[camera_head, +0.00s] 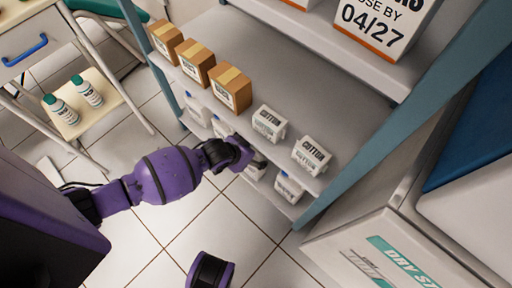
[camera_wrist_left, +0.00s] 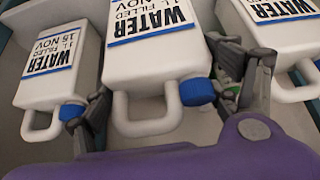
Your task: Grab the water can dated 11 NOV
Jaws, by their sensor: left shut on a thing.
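My left gripper (camera_head: 240,155) reaches from the left into the lower shelf level. In the left wrist view its fingers (camera_wrist_left: 168,92) stand on both sides of the middle water can (camera_wrist_left: 150,62) and are shut on it. This can is white with a blue cap and a handle facing me. Its label reads WATER, filled, NOV; the day is cut off at the top edge. The left neighbour can (camera_wrist_left: 42,88) appears to read 15 NOV. A right neighbour can (camera_wrist_left: 290,40) is partly behind a finger. My right gripper is not in view.
Several brown boxes (camera_head: 230,90) and two cotton packs (camera_head: 312,155) stand on the shelf (camera_head: 270,60) above the cans. A blue shelf post (camera_head: 345,175) is at the right. A small side table (camera_head: 95,115) with two bottles stands left. The tiled floor (camera_head: 165,240) in front is open.

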